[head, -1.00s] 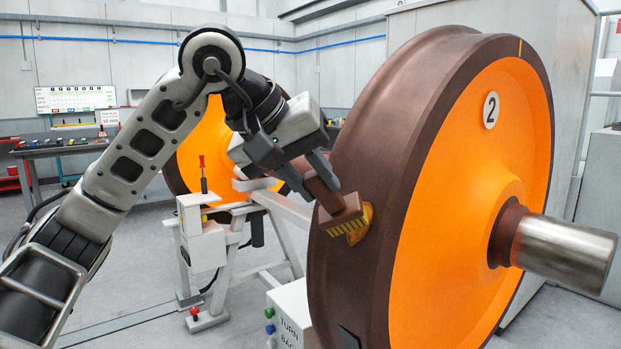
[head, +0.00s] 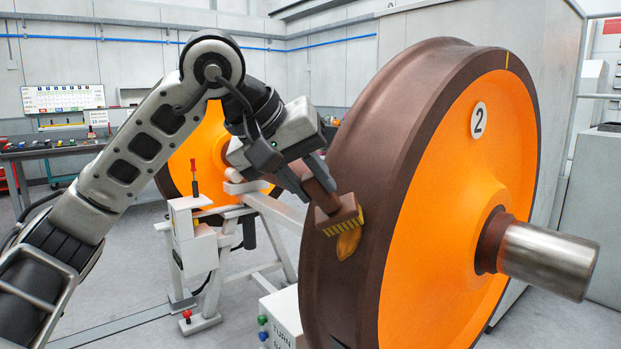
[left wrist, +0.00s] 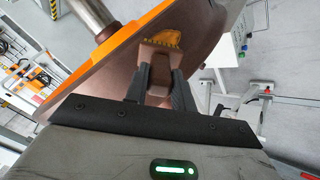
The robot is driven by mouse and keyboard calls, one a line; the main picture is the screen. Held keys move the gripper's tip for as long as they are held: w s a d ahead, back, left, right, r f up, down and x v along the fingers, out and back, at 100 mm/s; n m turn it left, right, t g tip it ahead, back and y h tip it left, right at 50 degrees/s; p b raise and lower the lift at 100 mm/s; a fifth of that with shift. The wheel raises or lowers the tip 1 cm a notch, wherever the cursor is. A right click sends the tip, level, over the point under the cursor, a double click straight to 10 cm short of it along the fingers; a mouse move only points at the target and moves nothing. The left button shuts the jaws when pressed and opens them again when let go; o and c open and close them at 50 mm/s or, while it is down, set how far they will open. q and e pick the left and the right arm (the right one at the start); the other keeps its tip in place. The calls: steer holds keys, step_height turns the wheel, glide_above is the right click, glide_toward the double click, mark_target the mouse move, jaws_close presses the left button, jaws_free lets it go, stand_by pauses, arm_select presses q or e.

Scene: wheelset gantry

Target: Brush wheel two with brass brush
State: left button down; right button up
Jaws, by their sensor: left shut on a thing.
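Wheel two (head: 455,190) is a large wheel with an orange face, a brown rim and a round "2" plate, in the right half of the head view. My left gripper (head: 318,182) is shut on the handle of the brass brush (head: 340,215), a brown block with yellow bristles. The bristles are at the brown tread, beside an orange-yellow patch (head: 349,242). In the left wrist view the brush (left wrist: 157,54) sits between the fingers, with the patch (left wrist: 165,38) just beyond it. Whether the bristles press on the tread is hard to tell. My right gripper is not in view.
A second orange wheel (head: 205,140) stands behind my left arm. A pale stand with a red-handled screwdriver (head: 194,180) is left of the brush. A white box with coloured buttons (head: 285,315) stands low beside wheel two. A metal axle end (head: 545,255) juts out right.

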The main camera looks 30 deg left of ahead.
arm_select(q)
steer(key=shift+s+a+f+b, duration=0.1)
steer(key=shift+s+f+b, duration=0.1)
steer(key=shift+f+b, duration=0.45)
steer(key=shift+s+a+f+b, duration=0.1)
steer(key=shift+s+f+b, duration=0.15)
steer(key=shift+f, duration=0.65)
steer(key=r+p, duration=0.1)
steer(key=p, duration=0.1)
steer(key=r+p, duration=0.2)
steer(key=shift+w+d+r, duration=0.1)
steer(key=shift+w+r, duration=0.15)
steer(key=shift+w, duration=0.1)
steer(key=shift+w+r+p, duration=0.25)
steer(key=shift+r+p, duration=0.2)
steer(key=shift+p, duration=0.1)
steer(key=shift+s+f+b, duration=0.1)
steer(key=shift+f+b, duration=0.75)
steer(key=shift+f, duration=0.15)
steer(key=shift+s+f+b, duration=0.2)
steer(key=shift+f+b, duration=0.3)
steer(key=shift+f, duration=0.1)
steer(key=shift+s+f+b, duration=0.2)
steer(key=shift+f+b, duration=0.3)
steer(key=shift+f, duration=0.1)
steer(key=f+b, duration=0.2)
steer(key=s+f+b, duration=0.1)
steer(key=shift+a+f, duration=0.3)
steer(key=shift+f, duration=0.05)
